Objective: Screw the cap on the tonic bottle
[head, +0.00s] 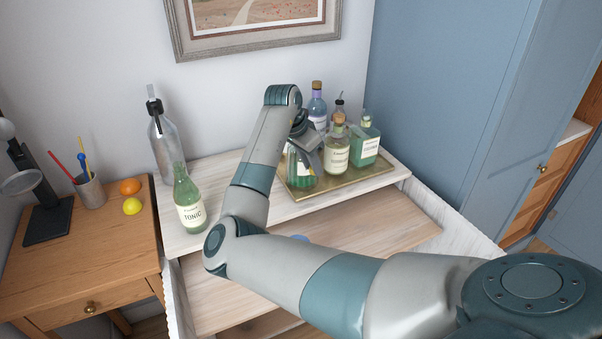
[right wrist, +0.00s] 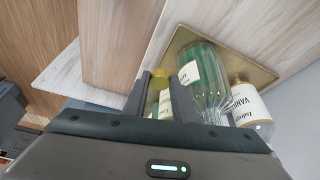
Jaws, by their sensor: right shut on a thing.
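The tonic bottle (head: 189,205), green glass with a white TONIC label, stands upright on the pale top left of my right arm. No cap shows on its mouth. My right gripper (head: 308,146) is over the brass tray, well to the right of the tonic bottle. In the right wrist view its fingers (right wrist: 161,82) are shut on a small yellow-gold thing, seemingly the cap (right wrist: 160,73), at the fingertips. Labelled bottles show behind and below them. My left gripper is not in view.
The brass tray (head: 347,181) holds several bottles close to my right gripper. An orange (head: 130,186) and a lemon (head: 132,206) lie on the wooden side table. A pulled-out shelf is below my arm.

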